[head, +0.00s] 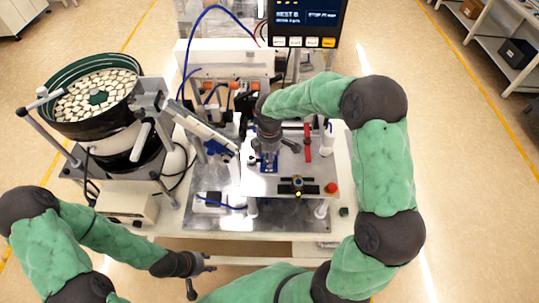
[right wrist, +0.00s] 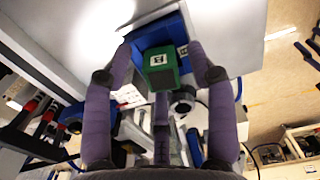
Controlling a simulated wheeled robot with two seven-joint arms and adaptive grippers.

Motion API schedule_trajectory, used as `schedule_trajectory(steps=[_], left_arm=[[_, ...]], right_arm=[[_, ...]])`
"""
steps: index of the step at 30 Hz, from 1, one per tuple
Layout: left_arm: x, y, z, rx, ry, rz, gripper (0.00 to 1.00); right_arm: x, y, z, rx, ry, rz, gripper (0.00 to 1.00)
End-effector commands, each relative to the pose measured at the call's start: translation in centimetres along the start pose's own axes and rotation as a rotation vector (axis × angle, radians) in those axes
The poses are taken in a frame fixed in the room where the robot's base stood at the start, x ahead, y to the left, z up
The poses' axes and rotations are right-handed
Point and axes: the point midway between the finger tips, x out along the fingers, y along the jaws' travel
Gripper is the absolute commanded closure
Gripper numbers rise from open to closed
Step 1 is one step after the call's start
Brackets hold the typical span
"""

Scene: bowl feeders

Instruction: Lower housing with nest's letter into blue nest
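A green housing (right wrist: 162,70) with a white letter tag sits between my right gripper's fingers in the right wrist view. It is at the blue nest (right wrist: 184,68), which has its own white tag; I cannot tell how deep it sits. The blue nest (head: 268,164) also shows on the plate in the head view, partly under my right gripper (head: 269,150). The right fingers are spread, with gaps beside the housing. In the right wrist view the right gripper (right wrist: 160,48) reaches down on both sides. My left gripper (head: 203,275) is open and empty near the table's front edge.
A bowl feeder (head: 95,100) full of pale parts stands at the left, with a chute (head: 205,132) towards the plate. A screen (head: 305,20) reading NEST B is at the back. A red button (head: 331,188) and a red clamp (head: 308,142) are right of the nest.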

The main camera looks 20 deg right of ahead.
Motion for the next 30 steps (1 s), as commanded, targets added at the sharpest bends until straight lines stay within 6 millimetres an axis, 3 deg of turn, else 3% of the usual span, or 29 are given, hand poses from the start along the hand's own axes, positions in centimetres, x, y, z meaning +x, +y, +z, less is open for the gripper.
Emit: schedule_trajectory(steps=[8, 13, 24, 30], left_arm=[[0.0, 0.0, 0.0, 0.0, 0.0, 0.0, 0.6], [0.0, 0.0, 0.0, 0.0, 0.0, 0.0, 0.6], [0.0, 0.0, 0.0, 0.0, 0.0, 0.0, 0.6], [0.0, 0.0, 0.0, 0.0, 0.0, 0.0, 0.6]], right_arm=[[0.0, 0.0, 0.0, 0.0, 0.0, 0.0, 0.39], [-1.1, 0.1, 0.0, 0.001, 0.001, 0.003, 0.39], [-8.0, 0.1, -0.1, -0.001, 0.001, 0.003, 0.39], [-10.8, 0.1, 0.0, 0.0, 0.0, 0.002, 0.39]])
